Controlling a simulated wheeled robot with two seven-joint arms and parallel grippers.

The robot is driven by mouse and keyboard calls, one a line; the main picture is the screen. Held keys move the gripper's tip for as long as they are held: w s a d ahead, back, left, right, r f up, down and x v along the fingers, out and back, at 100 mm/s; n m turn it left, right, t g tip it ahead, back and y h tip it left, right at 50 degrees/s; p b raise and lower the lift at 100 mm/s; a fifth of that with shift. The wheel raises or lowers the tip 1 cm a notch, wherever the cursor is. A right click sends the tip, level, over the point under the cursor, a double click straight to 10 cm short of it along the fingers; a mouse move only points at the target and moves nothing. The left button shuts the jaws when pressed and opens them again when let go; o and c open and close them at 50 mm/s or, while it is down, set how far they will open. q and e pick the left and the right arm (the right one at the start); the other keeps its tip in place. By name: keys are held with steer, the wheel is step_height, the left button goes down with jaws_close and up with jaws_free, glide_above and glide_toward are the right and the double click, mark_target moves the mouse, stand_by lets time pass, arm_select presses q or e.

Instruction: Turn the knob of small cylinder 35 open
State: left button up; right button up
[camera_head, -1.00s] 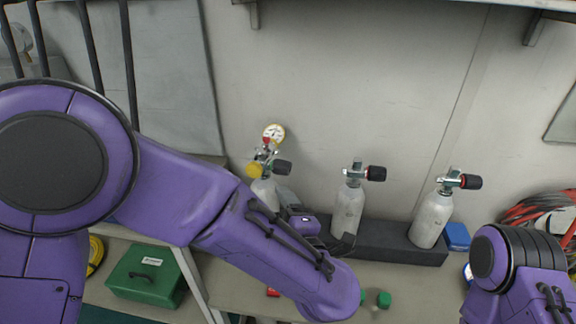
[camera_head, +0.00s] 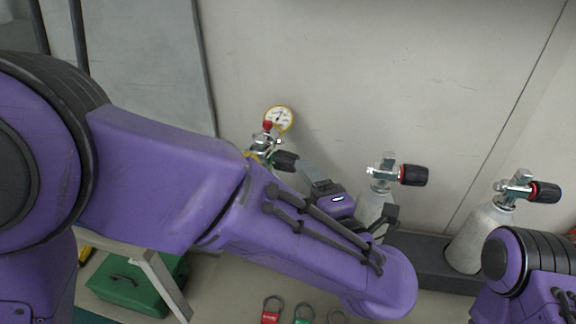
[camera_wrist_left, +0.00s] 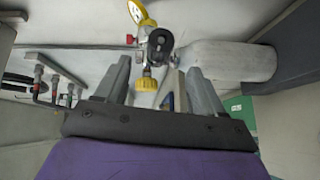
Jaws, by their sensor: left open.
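Three pale small cylinders stand along the wall, and no number can be read on them. The leftmost has a yellow-rimmed gauge (camera_head: 278,119) and a black knob (camera_head: 285,161) on its valve. My arm hides most of its body. My left gripper (camera_head: 314,176) is open, just right of that knob. The middle cylinder (camera_head: 371,207) and right cylinder (camera_head: 478,238) carry black knobs with red rings. My right gripper is out of view.
A dark block (camera_head: 425,262) stands along the wall by the cylinders. A green case (camera_head: 125,283) is at lower left. The wall above is bare.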

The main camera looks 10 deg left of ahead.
mark_target(290, 167)
arm_select(q)
steer(key=x, duration=0.8)
steer(key=shift+w, duration=0.2)
steer(key=shift+r+p, duration=0.1)
steer(key=shift+p, duration=0.25)
steer(key=c, duration=1)
